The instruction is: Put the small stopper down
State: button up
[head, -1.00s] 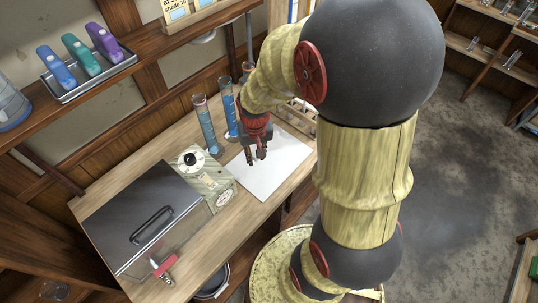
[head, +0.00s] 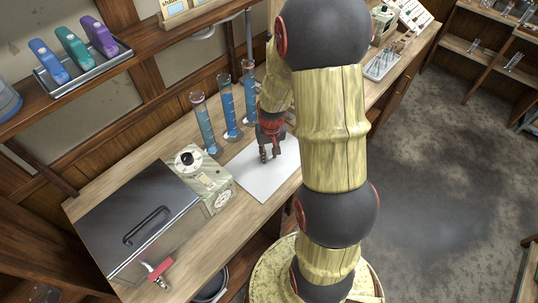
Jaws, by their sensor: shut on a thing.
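My gripper (head: 269,157) points down over the white sheet (head: 260,184) on the wooden bench. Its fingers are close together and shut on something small. The small stopper itself cannot be made out between the fingers at this size. I cannot tell whether the held thing touches the sheet.
Several tall cylinders of blue liquid (head: 204,122) stand behind and left of my gripper. A hotplate-like box with a black knob (head: 202,178) and a lidded metal bath (head: 137,220) are to the left. A metal tray of small items (head: 382,65) lies at the back right.

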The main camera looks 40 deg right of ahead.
jog(key=shift+f, duration=0.15)
jog(key=o, duration=0.8)
